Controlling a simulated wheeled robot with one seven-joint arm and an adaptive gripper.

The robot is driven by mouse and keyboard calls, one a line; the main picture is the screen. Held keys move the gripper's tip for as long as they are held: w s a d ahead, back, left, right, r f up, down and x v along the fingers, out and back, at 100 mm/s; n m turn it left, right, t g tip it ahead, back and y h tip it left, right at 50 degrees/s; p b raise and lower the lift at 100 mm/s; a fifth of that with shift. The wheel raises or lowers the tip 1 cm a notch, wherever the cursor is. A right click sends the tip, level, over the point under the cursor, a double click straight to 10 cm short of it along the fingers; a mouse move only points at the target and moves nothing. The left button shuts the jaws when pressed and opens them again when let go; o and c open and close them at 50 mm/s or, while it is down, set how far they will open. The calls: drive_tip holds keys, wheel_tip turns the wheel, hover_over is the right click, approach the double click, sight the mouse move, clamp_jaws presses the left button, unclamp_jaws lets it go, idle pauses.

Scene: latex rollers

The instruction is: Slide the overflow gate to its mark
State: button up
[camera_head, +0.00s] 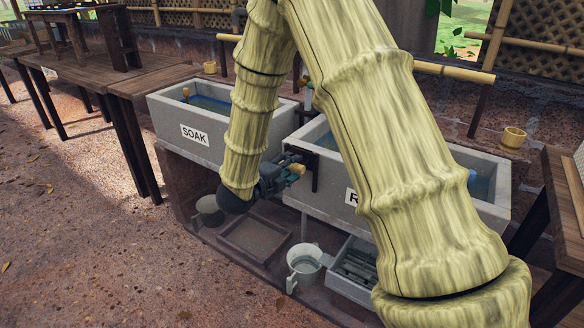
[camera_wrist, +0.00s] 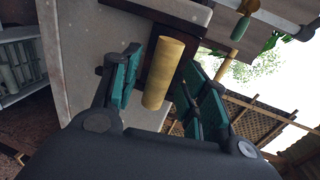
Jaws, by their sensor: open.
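The overflow gate is a dark wooden slide (camera_head: 303,153) on the front of the right-hand concrete trough (camera_head: 352,172); it also shows in the wrist view (camera_wrist: 160,14). A pale yellow cylindrical handle (camera_head: 297,169) sticks out from it. In the wrist view the handle (camera_wrist: 164,74) lies between the teal finger pads of my gripper (camera_wrist: 163,60). The fingers are open, with visible gaps on both sides. In the head view my gripper (camera_head: 284,174) is at the handle, and my arm hides part of the trough. I cannot make out the mark.
The trough marked SOAK (camera_head: 194,136) stands to the left. Below are a dark bucket (camera_head: 208,210), a shallow tray (camera_head: 254,239), a pale jug (camera_head: 305,263) and a grey crate (camera_head: 352,270). A wooden table (camera_head: 150,80) stands at the left; the ground before it is clear.

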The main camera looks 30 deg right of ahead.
drive_tip(key=shift+x, duration=0.95)
clamp_jaws()
drive_tip(key=shift+s+f+b, duration=0.1)
drive_tip(key=shift+f+b, duration=1.25)
drive_tip(key=shift+f, duration=1.4)
drive_tip(key=shift+a, duration=0.1)
unclamp_jaws()
drive_tip(key=shift+f, duration=0.15)
